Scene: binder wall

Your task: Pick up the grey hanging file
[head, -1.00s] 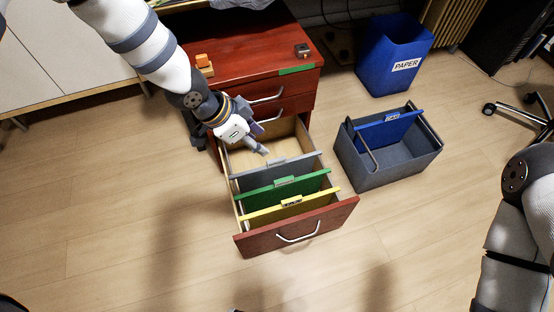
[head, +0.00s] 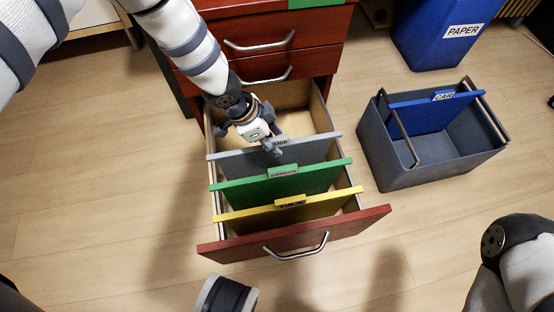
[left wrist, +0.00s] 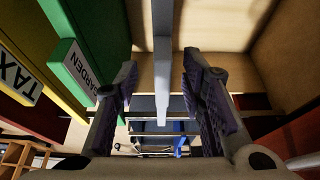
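The grey hanging file (head: 245,162) hangs in the open bottom drawer, behind the green and yellow files, with a label tab on its top rail. My left gripper (head: 272,146) is at that rail, by the tab. In the left wrist view, the grey file (left wrist: 162,65) shows edge-on between the two fingers of my left gripper (left wrist: 160,98). The fingers are open, with a gap on each side of it. The fingers hide part of the tab in the head view. My right forearm shows at the lower right; its gripper is out of view.
The green file (head: 280,179) and yellow file (head: 290,209) hang in front, near the drawer front (head: 355,228). Behind the grey file the drawer is empty. A grey file box (head: 400,170) holding a blue file (head: 435,115) stands right, before a blue paper bin (head: 435,45).

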